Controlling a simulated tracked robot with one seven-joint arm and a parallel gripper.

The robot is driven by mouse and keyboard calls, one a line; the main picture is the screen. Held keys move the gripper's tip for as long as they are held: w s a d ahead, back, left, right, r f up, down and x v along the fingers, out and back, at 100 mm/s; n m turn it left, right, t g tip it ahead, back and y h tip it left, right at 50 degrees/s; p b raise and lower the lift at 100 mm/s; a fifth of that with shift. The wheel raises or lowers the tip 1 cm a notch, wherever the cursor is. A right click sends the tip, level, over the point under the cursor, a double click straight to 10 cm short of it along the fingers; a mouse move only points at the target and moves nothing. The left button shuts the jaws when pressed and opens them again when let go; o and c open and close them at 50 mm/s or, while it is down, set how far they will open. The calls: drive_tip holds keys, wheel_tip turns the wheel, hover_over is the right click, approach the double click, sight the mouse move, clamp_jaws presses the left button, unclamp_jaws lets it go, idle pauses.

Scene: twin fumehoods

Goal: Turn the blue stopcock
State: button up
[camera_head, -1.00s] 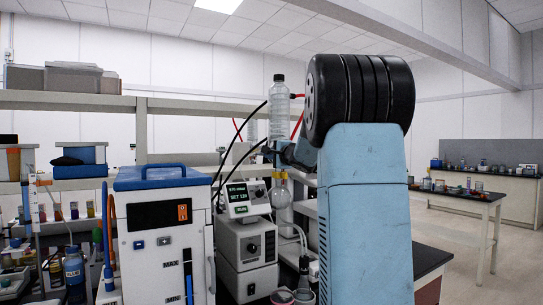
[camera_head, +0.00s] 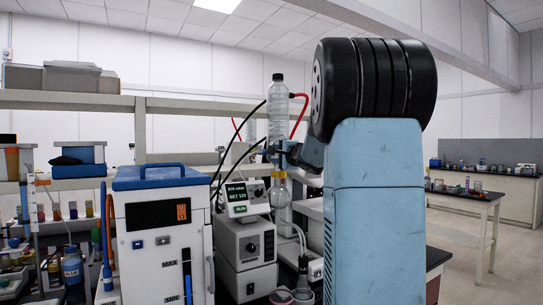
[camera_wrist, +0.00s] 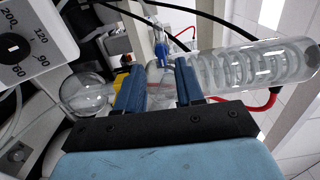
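The blue stopcock (camera_wrist: 162,48) shows in the wrist view on the glassware, just past my fingertips and between them in the picture. My gripper (camera_wrist: 157,72) has its two blue fingers spread apart, with clear glass visible between them. I cannot tell whether a finger touches the glass or the stopcock. The coiled glass condenser (camera_wrist: 255,66) lies to the right of the fingers, and a round flask (camera_wrist: 84,97) with a yellow clip (camera_wrist: 119,80) to the left. In the head view the condenser (camera_head: 278,110) stands upright; the arm partly hides the area near my gripper (camera_head: 276,151).
A red hose (camera_wrist: 262,103) and black cables run close to the glassware. The heating unit (camera_head: 246,245) with its display stands below it. A white bath circulator (camera_head: 162,245) with a blue lid stands at left. A shelf (camera_head: 65,100) runs behind.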

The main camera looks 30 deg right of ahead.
drive_tip(key=s, duration=0.9)
drive_tip(key=shift+s+d, duration=0.2)
drive_tip(key=shift+s, duration=0.1)
drive_tip(key=s+a+f+n+g+y, duration=0.2)
drive_tip(key=s+a+f+n, duration=0.15)
drive_tip(key=a, duration=0.35)
drive_tip(key=s+a+f+n+g+y, duration=0.2)
drive_tip(key=s+a+n, duration=0.15)
drive_tip(key=a, duration=0.35)
drive_tip(key=s+a+f+n+g+y, duration=0.1)
drive_tip(key=s+a+f+n+g, duration=0.2)
drive_tip(key=a, duration=0.5)
drive_tip(key=s+a+f+n+g+h, duration=0.1)
drive_tip(key=s+f+n, duration=0.3)
drive_tip(key=s, duration=0.6)
drive_tip(key=s+a+f+n+g+h, duration=0.1)
drive_tip(key=s+f+n+g+h, duration=0.2)
drive_tip(key=s+f, duration=0.6)
drive_tip(key=shift+s+a+f+n+g+h, duration=0.3)
drive_tip(key=shift+s+n+g+h, duration=0.1)
drive_tip(key=shift+s+g+h, duration=0.35)
drive_tip(key=shift+c, duration=0.4)
idle(0.5)
